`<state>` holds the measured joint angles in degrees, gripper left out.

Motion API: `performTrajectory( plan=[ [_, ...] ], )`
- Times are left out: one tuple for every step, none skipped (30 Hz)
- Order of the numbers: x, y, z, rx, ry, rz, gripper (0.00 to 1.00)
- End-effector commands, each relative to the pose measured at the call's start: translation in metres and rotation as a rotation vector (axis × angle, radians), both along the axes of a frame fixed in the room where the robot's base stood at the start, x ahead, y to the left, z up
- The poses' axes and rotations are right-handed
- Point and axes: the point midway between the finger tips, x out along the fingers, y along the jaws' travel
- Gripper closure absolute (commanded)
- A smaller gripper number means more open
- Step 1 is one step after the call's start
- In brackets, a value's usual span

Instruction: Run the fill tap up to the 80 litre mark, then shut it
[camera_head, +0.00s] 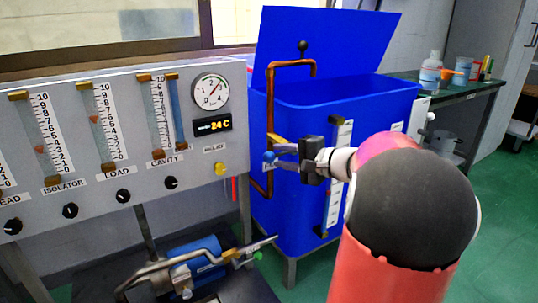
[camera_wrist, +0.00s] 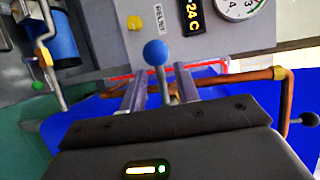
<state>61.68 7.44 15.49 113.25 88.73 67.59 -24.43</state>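The blue tank (camera_head: 300,125) has an upright sight gauge (camera_head: 337,180) with a white scale on its front; its marks are too small to read. A brass valve on this pipe has a lever with a blue ball (camera_head: 268,157). My gripper (camera_head: 284,157) is at this lever. In the wrist view the blue ball (camera_wrist: 155,52) and its grey stem show between my gripper's two fingers (camera_wrist: 161,92), with gaps on both sides.
A grey panel (camera_head: 215,165) with flow tubes, black knobs, a dial (camera_head: 210,92) and a "24 C" display stands left of the tank. A blue pump (camera_head: 195,262) with a green-tipped lever sits below. A bench (camera_head: 465,92) with bottles is at the right.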

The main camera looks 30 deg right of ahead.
Motion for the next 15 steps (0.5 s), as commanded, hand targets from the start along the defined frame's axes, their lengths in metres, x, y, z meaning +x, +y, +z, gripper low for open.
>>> performTrajectory(
  plan=[
    [0.008,0.004,-0.001,0.002,0.0,0.003,0.68],
    [0.012,0.006,-0.002,0.002,0.001,0.002,0.68],
    [0.018,0.009,-0.004,0.003,0.001,0.004,0.68],
    [0.022,0.011,-0.005,0.001,0.001,0.004,0.68],
    [0.025,0.012,-0.005,0.001,0.001,0.003,0.68],
    [0.029,0.014,-0.006,0.0,0.001,0.003,0.68],
    [0.032,0.015,-0.006,0.0,0.001,0.002,0.68],
    [0.034,0.016,-0.006,0.0,0.0,0.002,0.68],
    [0.036,0.017,-0.007,0.0,0.0,0.002,0.68],
    [0.037,0.018,-0.007,0.0,0.0,0.002,0.68],
    [0.038,0.018,-0.008,0.0,0.001,0.001,0.68],
    [0.039,0.018,-0.008,0.0,0.001,0.0,0.68],
    [0.039,0.018,-0.008,0.0,0.001,0.0,0.68],
    [0.039,0.019,-0.008,0.0,0.001,0.0,0.68],
    [0.039,0.019,-0.008,-0.001,0.002,0.0,0.68]
  ],
)
